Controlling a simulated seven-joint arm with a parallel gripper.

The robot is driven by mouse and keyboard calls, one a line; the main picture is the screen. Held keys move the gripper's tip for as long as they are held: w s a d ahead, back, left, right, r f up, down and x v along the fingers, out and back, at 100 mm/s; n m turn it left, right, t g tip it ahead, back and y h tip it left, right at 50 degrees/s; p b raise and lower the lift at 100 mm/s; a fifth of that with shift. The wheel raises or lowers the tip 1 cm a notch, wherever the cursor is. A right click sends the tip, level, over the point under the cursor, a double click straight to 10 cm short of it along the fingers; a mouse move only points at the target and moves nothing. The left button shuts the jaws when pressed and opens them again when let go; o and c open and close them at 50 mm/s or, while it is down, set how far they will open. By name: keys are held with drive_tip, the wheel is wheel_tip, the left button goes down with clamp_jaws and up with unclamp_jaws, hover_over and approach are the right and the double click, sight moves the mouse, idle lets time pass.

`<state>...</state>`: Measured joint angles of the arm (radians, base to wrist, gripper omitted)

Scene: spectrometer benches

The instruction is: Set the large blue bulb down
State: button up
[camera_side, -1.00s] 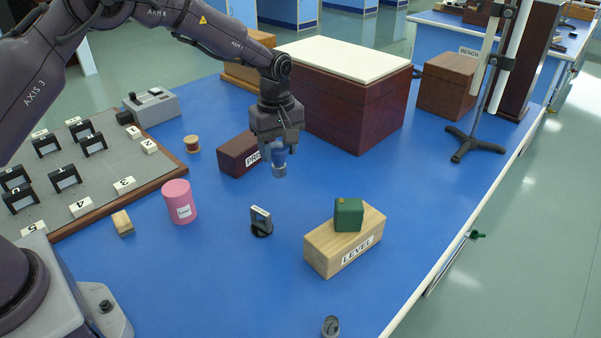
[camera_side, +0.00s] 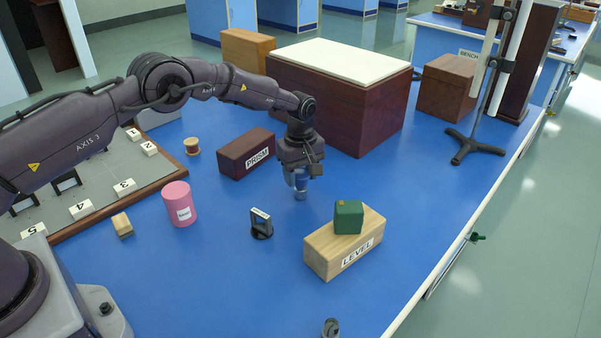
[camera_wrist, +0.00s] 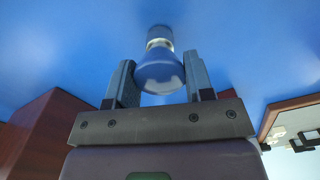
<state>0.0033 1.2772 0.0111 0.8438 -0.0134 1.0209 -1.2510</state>
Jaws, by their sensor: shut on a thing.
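The large blue bulb (camera_side: 301,184) is held by my gripper (camera_side: 301,172) in the side view, with its grey base pointing down. The base is at or close to the blue bench top; I cannot tell whether it touches. In the wrist view the bulb (camera_wrist: 160,68) sits between the two fingers of my gripper (camera_wrist: 160,80), its rounded blue end toward the palm and its metal base away from it.
The dark red PRISM box (camera_side: 246,153) is left of the bulb, and a large dark red box with a white top (camera_side: 335,105) stands behind. The wooden LEVEL block (camera_side: 345,245) carries a green block (camera_side: 348,217) in front right. A small dark lens stand (camera_side: 261,224) is in front left.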

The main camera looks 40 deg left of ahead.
sight(300, 172)
drive_tip(key=shift+f, duration=0.15)
drive_tip(key=o, duration=0.9)
wheel_tip(300, 172, up, 13)
drive_tip(key=shift+f, duration=0.15)
